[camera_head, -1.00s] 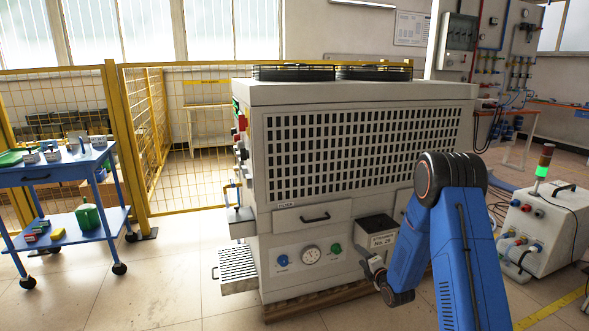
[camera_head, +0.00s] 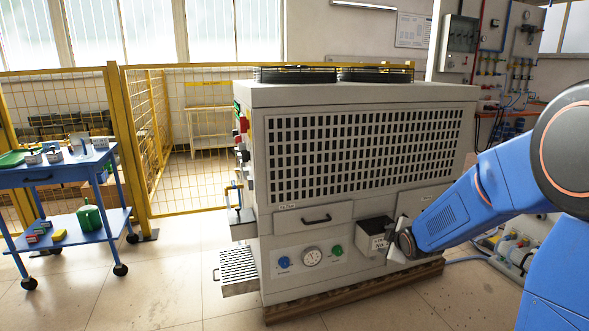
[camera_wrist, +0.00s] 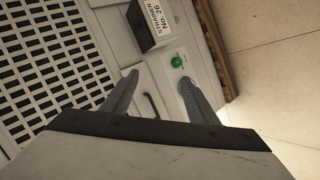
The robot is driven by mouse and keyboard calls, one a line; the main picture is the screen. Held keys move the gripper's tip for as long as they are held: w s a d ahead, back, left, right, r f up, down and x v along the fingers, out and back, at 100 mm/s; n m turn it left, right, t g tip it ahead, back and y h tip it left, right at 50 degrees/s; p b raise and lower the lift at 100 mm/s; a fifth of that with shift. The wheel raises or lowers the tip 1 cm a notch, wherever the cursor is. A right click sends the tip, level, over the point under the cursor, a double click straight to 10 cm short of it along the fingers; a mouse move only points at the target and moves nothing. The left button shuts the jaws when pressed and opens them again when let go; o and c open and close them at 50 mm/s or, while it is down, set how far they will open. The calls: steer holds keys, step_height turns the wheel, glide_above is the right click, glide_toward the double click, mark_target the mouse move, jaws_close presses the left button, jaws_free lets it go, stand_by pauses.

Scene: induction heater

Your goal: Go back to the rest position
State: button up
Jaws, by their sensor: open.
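My gripper (camera_wrist: 160,88) is open and empty in the wrist view, with its two grey fingers spread apart. It is in front of the big grey machine (camera_head: 280,270), whose grille, drawer handle and green knob (camera_wrist: 177,62) show around and between the fingers. In the head view my blue arm comes in from the right edge, and my gripper (camera_head: 397,240) is just right of a dark-topped box (camera_head: 372,244) on the machine's front. The wrist view shows that box's label, "STRAINER NO. 26" (camera_wrist: 155,24). I cannot tell whether the gripper touches anything.
A blue trolley (camera_head: 75,225) with small items stands at the left. A yellow mesh fence (camera_head: 180,185) runs behind. A metal step (camera_head: 238,268) sticks out at the machine's lower left. A white unit (camera_head: 515,250) is partly hidden behind my arm. Floor is clear in front at left.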

steer(key=s+r+m+g, duration=0.2)
steer(key=s+m, duration=0.2)
steer(key=s, duration=1)
steer(key=s+a+r+m+g, duration=0.1)
steer(key=s+m, duration=0.4)
steer(key=s, duration=1)
steer(key=s+a+r+m+g, duration=0.1)
steer(key=s+r+m+g, duration=0.2)
steer(key=s, duration=1.1)
steer(key=shift+s+r+m, duration=0.2)
steer(key=shift+r+m, duration=0.6)
steer(key=shift+r, duration=0.1)
